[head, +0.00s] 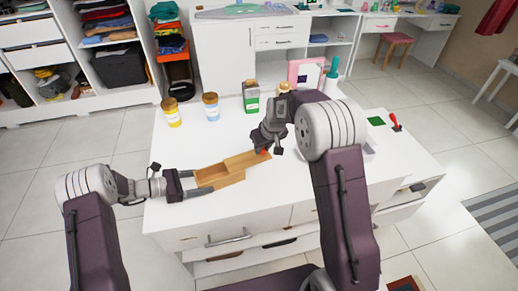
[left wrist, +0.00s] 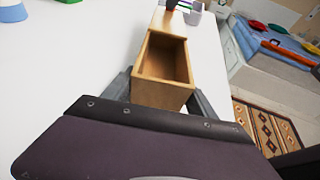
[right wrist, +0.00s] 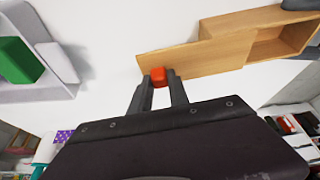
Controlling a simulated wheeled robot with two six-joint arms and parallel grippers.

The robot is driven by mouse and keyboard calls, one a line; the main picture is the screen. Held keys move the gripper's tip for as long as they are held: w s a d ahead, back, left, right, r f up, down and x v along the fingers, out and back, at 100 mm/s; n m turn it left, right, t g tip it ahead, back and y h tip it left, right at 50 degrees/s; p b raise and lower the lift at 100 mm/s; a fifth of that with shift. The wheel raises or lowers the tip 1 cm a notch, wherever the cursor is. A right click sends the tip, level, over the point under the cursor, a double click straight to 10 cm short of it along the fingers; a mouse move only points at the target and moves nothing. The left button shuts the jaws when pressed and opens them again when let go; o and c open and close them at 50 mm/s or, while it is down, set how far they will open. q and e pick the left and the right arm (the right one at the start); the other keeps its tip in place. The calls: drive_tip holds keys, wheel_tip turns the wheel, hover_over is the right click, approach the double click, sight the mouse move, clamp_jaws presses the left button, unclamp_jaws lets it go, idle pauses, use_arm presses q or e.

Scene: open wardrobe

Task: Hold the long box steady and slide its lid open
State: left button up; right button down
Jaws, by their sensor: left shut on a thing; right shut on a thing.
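The long wooden box (head: 207,185) lies on the white table top. Its open compartment faces up, also showing in the left wrist view (left wrist: 165,88). The wooden lid (head: 248,159) is slid to the right, reaching well past the box; it shows in the right wrist view (right wrist: 205,58). My left gripper (head: 189,182) is shut on the box's left end, one finger on each side. My right gripper (head: 267,148) is shut on the red knob (right wrist: 158,76) near the lid's far end. In the head view, my right gripper hides most of the knob.
A yellow jar (head: 172,114), a blue jar (head: 211,108) and a green-and-white carton (head: 251,99) stand behind the box. A white tray (right wrist: 35,70) with a green block is beyond the lid's end. A red stamp (head: 395,122) stands further right.

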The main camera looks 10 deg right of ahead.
drive_tip(key=c, duration=1.2)
unclamp_jaws()
drive_tip(key=shift+d, duration=0.15)
drive_tip(key=shift+c, duration=0.2)
drive_tip(key=v, duration=1.2)
drive_tip(key=shift+s, duration=0.1)
